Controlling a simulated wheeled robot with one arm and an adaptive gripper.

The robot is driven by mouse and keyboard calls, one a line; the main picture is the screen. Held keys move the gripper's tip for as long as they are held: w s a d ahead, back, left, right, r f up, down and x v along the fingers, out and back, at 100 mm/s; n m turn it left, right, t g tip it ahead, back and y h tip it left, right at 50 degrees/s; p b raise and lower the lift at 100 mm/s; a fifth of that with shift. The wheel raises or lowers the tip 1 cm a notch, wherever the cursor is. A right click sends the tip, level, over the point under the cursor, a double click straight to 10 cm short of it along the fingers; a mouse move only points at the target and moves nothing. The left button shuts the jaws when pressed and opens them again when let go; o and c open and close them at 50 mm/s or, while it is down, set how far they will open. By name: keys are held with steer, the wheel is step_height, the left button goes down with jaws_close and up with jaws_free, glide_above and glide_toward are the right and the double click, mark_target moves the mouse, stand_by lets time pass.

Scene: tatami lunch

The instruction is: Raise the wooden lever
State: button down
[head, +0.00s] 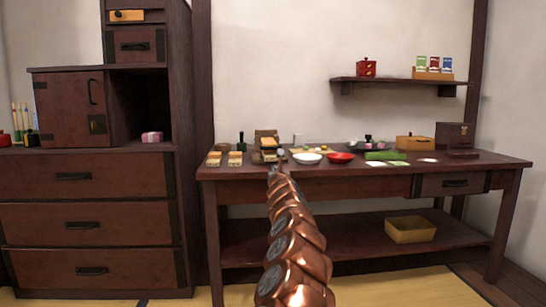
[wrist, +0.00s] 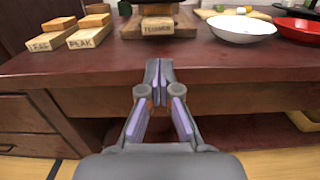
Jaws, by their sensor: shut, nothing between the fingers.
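My gripper (wrist: 158,78) is shut and empty in the wrist view, with its tips in front of the dark table's (wrist: 215,67) front edge. In the head view my gripper (head: 281,157) is small, at the end of the copper arm. A wooden device (head: 266,137) stands on the table just behind and left of the tips. Its labelled wooden base (wrist: 157,28) shows at the top of the wrist view, beyond the tips and not touching them. Its upper part is cut off there, and I cannot clearly make out a lever or its position.
Wooden blocks marked LEAF (wrist: 50,41) and PEAK (wrist: 90,37) lie left of the device. A white bowl (wrist: 241,27) and a red bowl (wrist: 298,30) stand right of it. A tall cabinet (head: 85,220) stands left. Bare tabletop lies along the front edge.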

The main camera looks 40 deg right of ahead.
mark_target(269, 145)
steer(key=p+x, duration=0.8)
steer(key=p, duration=0.5)
steer(key=shift+w+d, duration=0.25)
steer(key=shift+w, duration=0.05)
steer(key=r+p, duration=0.3)
steer(key=p, duration=0.1)
steer(key=shift+w+d+r, duration=0.1)
steer(key=shift+w+d, duration=0.05)
steer(key=shift+w, duration=0.1)
steer(key=shift+r+p, duration=0.2)
steer(key=shift+p, duration=0.1)
stand_by(0.4)
